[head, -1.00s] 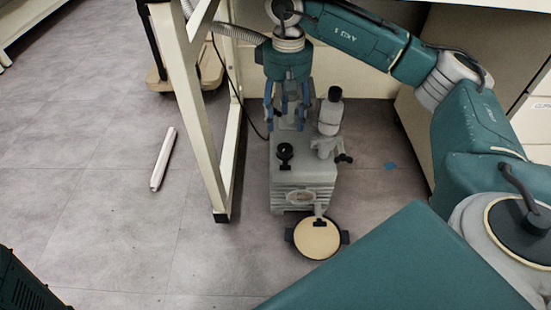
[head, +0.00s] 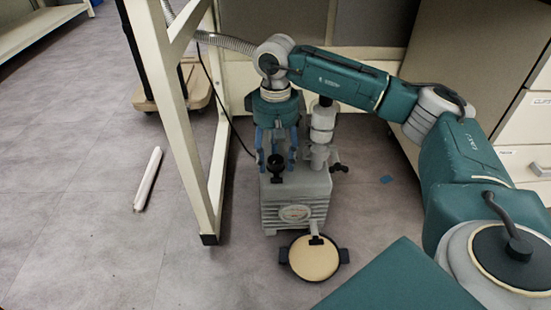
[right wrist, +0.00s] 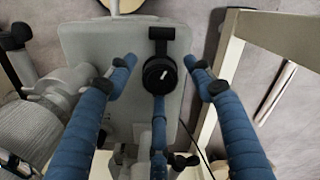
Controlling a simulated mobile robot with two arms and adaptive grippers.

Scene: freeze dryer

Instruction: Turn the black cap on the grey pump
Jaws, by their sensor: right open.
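The grey pump (head: 296,200) stands on the floor beside a table leg. Its black cap (head: 275,163) sits on the top face, towards the front left. My left gripper is out of view.
A grey cylinder with a black top (head: 322,122) and a black side knob (head: 340,168) stand on the pump's right. A round tan disc (head: 314,258) lies in front. The cream table leg (head: 195,140) is close on the left; a white tube (head: 148,178) lies beyond.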

